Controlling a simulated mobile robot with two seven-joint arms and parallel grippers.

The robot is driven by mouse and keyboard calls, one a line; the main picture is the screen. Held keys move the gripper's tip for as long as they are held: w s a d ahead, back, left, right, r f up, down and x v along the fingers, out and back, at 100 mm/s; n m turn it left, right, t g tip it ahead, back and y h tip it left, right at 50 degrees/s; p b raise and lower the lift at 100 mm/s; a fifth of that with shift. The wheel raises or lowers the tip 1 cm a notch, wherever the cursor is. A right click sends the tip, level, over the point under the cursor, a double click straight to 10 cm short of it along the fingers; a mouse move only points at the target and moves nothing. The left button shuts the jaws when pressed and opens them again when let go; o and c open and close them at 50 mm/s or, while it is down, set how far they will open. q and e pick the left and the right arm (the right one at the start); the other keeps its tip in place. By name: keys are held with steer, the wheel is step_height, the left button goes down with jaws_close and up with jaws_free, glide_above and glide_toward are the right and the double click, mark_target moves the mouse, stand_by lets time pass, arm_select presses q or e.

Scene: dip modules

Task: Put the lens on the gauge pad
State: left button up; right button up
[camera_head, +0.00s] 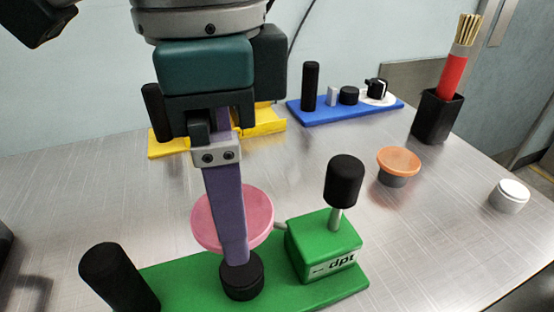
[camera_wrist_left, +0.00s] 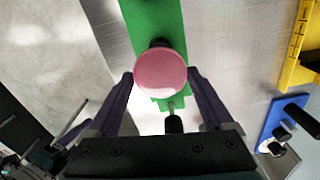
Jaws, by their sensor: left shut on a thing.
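The lens appears to be a pink disc (camera_head: 258,213), held between the purple fingers of my left gripper (camera_head: 233,250). The wrist view shows the lens (camera_wrist_left: 160,72) with a finger of the gripper (camera_wrist_left: 161,76) at either side. In the head view the near finger covers part of it, and the far finger is hidden. The gauge pad seems to be the low black round piece (camera_head: 242,282) on the green base (camera_head: 190,270). The near fingertip overlaps its top in the picture. I cannot tell whether anything touches it.
The green block marked dpt (camera_head: 325,250) carries a black knob (camera_head: 344,180). A black post (camera_head: 118,278) stands at the base's left. An orange-topped piece (camera_head: 399,161), white round piece (camera_head: 509,195), blue module (camera_head: 325,115), yellow module (camera_head: 265,122) and black holder (camera_head: 436,116) stand around.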

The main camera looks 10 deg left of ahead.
arm_select(q)
step_height(320, 180, down, 8)
steer(key=shift+r+b, duration=0.15)
steer(key=shift+b, duration=0.4)
steer(key=o, duration=1.1)
step_height(320, 180, up, 12)
steer(key=shift+r+p, duration=0.1)
steer(key=shift+p, duration=0.95)
